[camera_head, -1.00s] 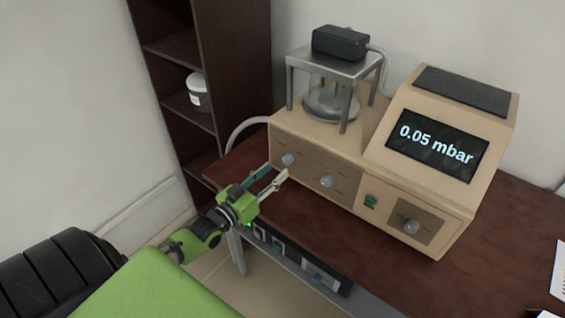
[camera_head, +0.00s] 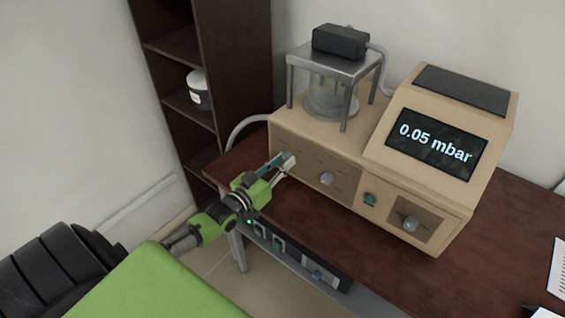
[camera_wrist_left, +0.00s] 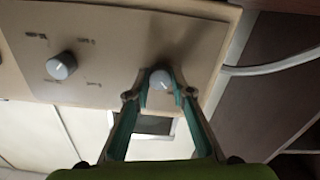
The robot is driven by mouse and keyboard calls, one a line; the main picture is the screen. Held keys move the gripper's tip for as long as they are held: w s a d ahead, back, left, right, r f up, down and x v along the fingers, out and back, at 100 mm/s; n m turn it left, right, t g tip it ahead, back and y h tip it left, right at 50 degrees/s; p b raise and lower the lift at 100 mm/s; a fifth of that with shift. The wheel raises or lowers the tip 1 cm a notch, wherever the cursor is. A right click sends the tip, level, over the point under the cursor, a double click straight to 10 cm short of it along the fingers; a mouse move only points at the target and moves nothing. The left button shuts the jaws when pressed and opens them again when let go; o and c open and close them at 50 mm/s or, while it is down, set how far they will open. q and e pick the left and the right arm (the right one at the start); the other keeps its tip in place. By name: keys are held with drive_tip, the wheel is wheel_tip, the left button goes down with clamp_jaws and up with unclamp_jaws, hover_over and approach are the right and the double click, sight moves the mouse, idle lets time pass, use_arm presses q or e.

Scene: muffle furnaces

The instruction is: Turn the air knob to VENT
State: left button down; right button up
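A tan control unit (camera_head: 300,137) stands on the table, its display reading "0.05 mbar". My left gripper (camera_head: 289,162) is at the leftmost front knob, which its fingers hide in the head view. In the left wrist view, that grey knob (camera_wrist_left: 160,80) sits between the two teal-lined fingertips (camera_wrist_left: 162,88), which are closed in on its sides. Its white pointer line shows. The middle knob (camera_head: 327,179) is free; it also shows in the left wrist view (camera_wrist_left: 62,66) with small labels around it. The labels are too blurred to read. My right gripper is not in view.
A green button (camera_head: 370,199) and a right-hand knob (camera_head: 410,224) are further along the front. A glass vessel under a metal stand (camera_head: 346,66) is on top. A dark shelf (camera_head: 240,60) stands behind left. The brown table (camera_head: 310,215) is clear before the unit.

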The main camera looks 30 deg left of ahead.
use_arm(q)
drive_tip(key=shift+m, duration=0.3)
drive_tip(key=m, duration=0.3)
drive_tip(key=shift+m, duration=0.4)
drive_tip(key=m, duration=0.9)
drive_tip(key=shift+a+b, duration=0.1)
drive_tip(key=shift+b, duration=0.25)
drive_tip(key=shift+m+b, duration=0.7)
drive_tip(key=shift+m, duration=1.6)
drive_tip(key=c, duration=1.8)
unclamp_jaws()
